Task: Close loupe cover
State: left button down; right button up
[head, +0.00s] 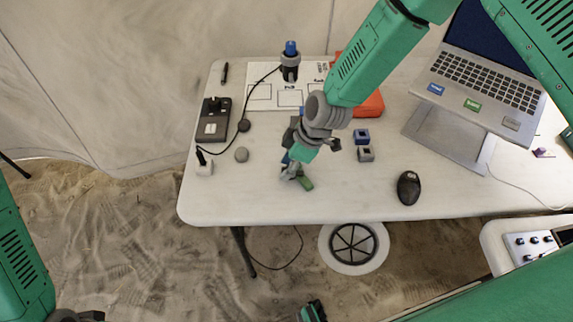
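My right gripper (295,172) reaches down over the front middle of the white table (240,200). A small green piece (306,183) lies at its fingertips, and a bit of blue shows beside the fingers. The wrist hides much of this spot, so I cannot tell whether the fingers are closed on anything. I cannot pick out the loupe or its cover for certain. A dark upright cylinder with a blue top (290,62) stands at the back, apart from the gripper.
A blue block (361,136), a grey block (365,154), a black mouse (409,188) and a laptop (490,85) are at right. The front edge is mostly clear.

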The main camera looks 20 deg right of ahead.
pick_arm(q)
jog(key=shift+a, duration=0.1)
pick_arm(e)
jog(key=shift+a, duration=0.2)
jog(key=shift+a, duration=0.1)
jog(key=shift+c, duration=0.8)
grip_shut()
pick_arm(q)
jog(key=shift+a+f, duration=0.1)
jog(key=shift+a, duration=0.1)
jog(key=shift+d, duration=0.2)
